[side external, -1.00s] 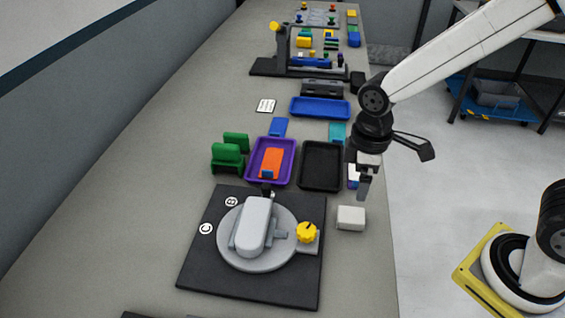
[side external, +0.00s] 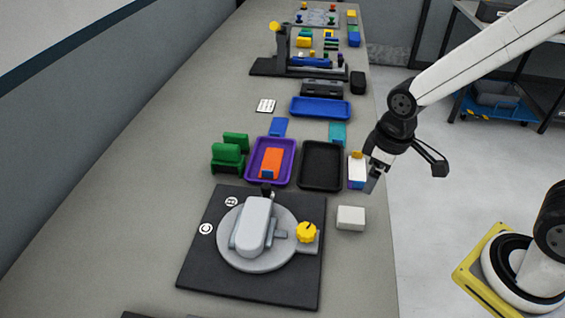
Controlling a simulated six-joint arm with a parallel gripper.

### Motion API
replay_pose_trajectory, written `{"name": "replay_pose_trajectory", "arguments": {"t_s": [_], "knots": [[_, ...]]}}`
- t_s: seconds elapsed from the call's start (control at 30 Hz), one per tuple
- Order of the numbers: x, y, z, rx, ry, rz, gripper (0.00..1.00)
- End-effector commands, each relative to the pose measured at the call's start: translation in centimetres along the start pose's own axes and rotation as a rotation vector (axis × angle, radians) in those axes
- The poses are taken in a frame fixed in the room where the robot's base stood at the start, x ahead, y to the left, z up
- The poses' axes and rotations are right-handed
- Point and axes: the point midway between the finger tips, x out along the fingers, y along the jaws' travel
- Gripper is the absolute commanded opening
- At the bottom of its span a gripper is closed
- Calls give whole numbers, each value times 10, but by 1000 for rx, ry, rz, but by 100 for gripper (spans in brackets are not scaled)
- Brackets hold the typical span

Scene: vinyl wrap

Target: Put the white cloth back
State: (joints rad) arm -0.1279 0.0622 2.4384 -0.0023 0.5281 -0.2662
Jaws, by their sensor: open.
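A white, folded-looking block (side external: 350,217), which may be the white cloth, lies on the bench beside the turntable fixture, near the right edge. A small upright piece with a white face (side external: 357,169), blue at its base, stands just right of the black tray; I cannot tell whether it is cloth. My gripper (side external: 371,186) is open, tilted, just right of this piece and above the white block. It looks empty and apart from the block. Whether it touches the upright piece cannot be told.
A black tray (side external: 321,184) and a purple tray (side external: 288,176) with an orange block (side external: 271,161) lie to the left. The turntable fixture (side external: 228,262) with a yellow knob (side external: 307,232) is in front. The bench's right front strip is clear.

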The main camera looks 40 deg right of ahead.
Motion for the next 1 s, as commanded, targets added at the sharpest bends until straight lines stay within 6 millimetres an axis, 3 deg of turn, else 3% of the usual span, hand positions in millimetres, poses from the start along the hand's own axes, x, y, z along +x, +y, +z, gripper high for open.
{"name": "replay_pose_trajectory", "arguments": {"t_s": [0.1,0.3,1.0], "knots": [[3,16,13,189,53,20,100],[5,29,26,378,110,36,100],[5,30,26,394,115,37,100]]}}
